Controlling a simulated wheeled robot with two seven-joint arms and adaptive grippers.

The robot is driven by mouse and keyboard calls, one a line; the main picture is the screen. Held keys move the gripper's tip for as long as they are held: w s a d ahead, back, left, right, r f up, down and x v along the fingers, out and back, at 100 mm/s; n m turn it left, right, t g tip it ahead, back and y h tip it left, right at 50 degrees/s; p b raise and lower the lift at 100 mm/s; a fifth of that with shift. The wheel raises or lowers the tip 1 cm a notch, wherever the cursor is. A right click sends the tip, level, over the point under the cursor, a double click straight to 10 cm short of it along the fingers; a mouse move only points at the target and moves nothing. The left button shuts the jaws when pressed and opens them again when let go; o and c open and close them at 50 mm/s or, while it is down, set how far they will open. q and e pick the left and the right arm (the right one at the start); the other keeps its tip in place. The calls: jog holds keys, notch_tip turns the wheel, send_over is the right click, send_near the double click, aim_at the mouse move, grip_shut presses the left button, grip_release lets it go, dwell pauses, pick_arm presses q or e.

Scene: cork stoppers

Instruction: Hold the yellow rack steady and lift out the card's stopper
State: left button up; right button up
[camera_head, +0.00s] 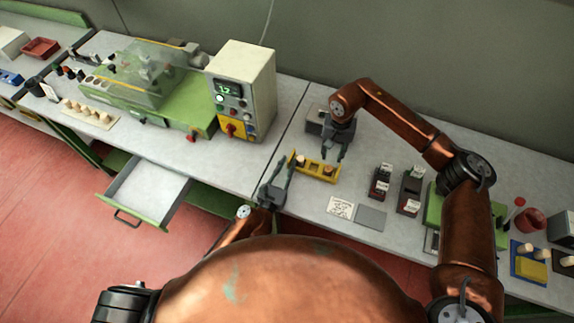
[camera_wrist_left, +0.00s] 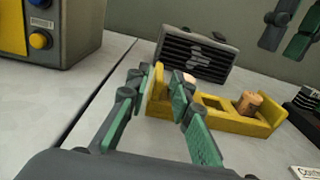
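The yellow rack (camera_head: 313,173) stands on the grey bench and also shows in the left wrist view (camera_wrist_left: 228,122). One cork stopper (camera_head: 328,170) sits toward its right end (camera_wrist_left: 249,103). Another stopper (camera_head: 301,160) sits near its left end, partly hidden by a finger in the wrist view (camera_wrist_left: 190,78). My left gripper (camera_head: 282,174) is open, its fingers (camera_wrist_left: 157,82) on either side of the rack's upright left end plate, with a gap visible. My right gripper (camera_head: 333,153) is open and empty above the rack. A white written card (camera_head: 340,208) lies in front; its text is unreadable.
A grey plate (camera_head: 370,218) lies beside the card. Dark labelled holders (camera_head: 380,182) stand to the right. A dark vented box (camera_wrist_left: 198,52) stands behind the rack, and a control box (camera_head: 240,88) stands at left. Bench surface in front of the rack is mostly free.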

aim_at(329, 168)
pick_arm(q)
grip_shut()
pick_arm(e)
jog(key=shift+o, duration=0.3)
notch_tip(329, 168, down, 8)
jog(key=m, duration=2.5)
